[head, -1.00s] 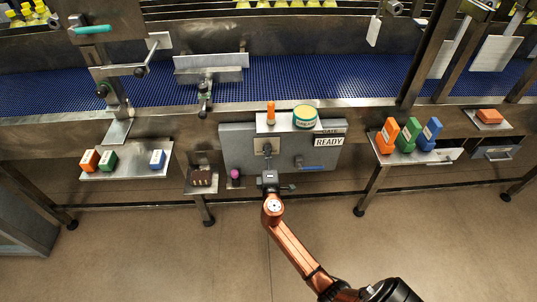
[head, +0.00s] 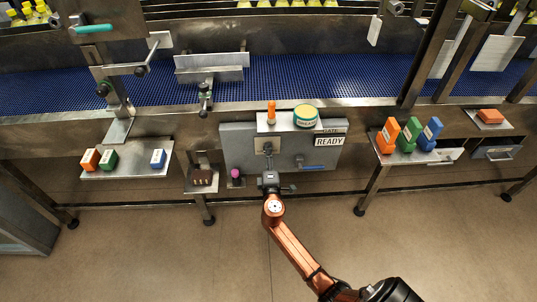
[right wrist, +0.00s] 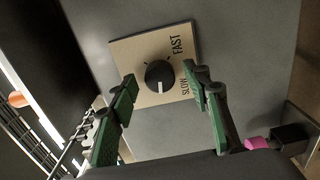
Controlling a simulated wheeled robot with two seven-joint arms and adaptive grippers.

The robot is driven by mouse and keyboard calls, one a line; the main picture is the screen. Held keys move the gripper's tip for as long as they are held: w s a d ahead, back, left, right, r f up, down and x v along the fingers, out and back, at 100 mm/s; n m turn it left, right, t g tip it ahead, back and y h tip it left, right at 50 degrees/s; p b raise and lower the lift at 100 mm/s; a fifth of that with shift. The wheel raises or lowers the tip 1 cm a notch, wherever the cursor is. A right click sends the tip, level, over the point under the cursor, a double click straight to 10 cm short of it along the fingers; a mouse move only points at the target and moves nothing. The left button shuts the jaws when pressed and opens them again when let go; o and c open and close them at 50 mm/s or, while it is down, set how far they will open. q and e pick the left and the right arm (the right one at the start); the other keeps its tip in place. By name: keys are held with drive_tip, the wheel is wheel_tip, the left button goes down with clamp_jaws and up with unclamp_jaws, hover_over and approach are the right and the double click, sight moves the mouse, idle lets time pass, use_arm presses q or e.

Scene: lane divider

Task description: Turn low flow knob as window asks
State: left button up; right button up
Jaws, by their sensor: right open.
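A black round knob (right wrist: 159,76) with a pale pointer line sits on a beige plate (right wrist: 130,50) in the right wrist view. The plate is marked FAST and SLOW, and the pointer is turned toward the SLOW side. In the head view the plate (head: 263,146) shows on the grey panel (head: 235,150), above my right gripper (head: 269,176). In the right wrist view my right gripper (right wrist: 164,101) is open, its green-padded fingers on either side of the knob, apart from it. A window (head: 329,141) on the panel reads READY. My left gripper is not in view.
A blue-handled lever (head: 313,167) is on the panel, right of the plate. A magenta knob (head: 235,174) is at its lower left. An orange marker (head: 271,112) and a green-rimmed tin (head: 305,115) stand on the ledge above. Coloured blocks lie on side shelves.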

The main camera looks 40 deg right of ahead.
drive_tip(key=v, duration=1.1)
drive_tip(key=shift+s, duration=0.35)
drive_tip(key=shift+a, duration=0.1)
